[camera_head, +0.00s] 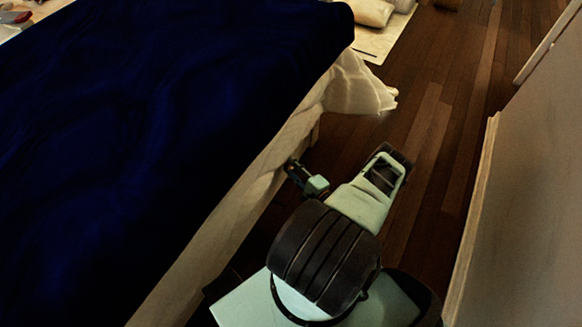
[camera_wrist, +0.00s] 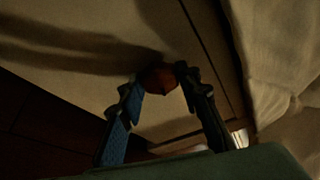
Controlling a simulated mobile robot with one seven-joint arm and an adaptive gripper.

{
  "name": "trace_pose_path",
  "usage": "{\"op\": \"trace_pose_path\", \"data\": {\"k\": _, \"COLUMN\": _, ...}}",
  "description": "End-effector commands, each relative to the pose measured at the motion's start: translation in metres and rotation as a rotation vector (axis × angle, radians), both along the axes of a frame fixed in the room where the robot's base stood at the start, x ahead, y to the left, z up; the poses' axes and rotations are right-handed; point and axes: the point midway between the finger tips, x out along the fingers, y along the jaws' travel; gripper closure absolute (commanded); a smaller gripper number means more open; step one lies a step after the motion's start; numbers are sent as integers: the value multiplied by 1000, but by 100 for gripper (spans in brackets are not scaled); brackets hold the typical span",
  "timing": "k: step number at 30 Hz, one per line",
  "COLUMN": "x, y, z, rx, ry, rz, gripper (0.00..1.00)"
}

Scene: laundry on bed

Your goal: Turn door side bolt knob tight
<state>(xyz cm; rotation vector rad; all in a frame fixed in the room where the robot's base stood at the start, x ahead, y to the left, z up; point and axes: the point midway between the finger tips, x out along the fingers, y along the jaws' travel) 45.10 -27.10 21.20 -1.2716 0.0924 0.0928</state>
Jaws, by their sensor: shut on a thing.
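In the wrist view a small rounded reddish-brown knob (camera_wrist: 159,78) sits against a pale beige surface. My gripper (camera_wrist: 160,80) has its two dark fingers on either side of the knob, with the tips closed on it. The finger pads look bluish on the left finger. The knob's far side and any bolt behind it are hidden. In the head view my arm reaches down beside the bed, and the knob does not show there.
A bed with a dark blue cover (camera_head: 150,130) fills the left of the head view. A pale cloth (camera_head: 355,85) hangs at its corner. A beige panel (camera_head: 525,205) stands close on the right. Between them is a narrow strip of dark wooden floor (camera_head: 425,125).

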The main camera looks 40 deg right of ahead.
Motion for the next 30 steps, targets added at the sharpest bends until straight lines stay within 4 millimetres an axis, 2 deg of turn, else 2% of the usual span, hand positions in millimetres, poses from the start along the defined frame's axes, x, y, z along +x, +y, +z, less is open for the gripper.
{"op": "trace_pose_path", "data": {"k": 30, "x": 2, "y": -5, "z": 4, "rx": 827, "ry": 345, "rz": -1, "gripper": 93}}
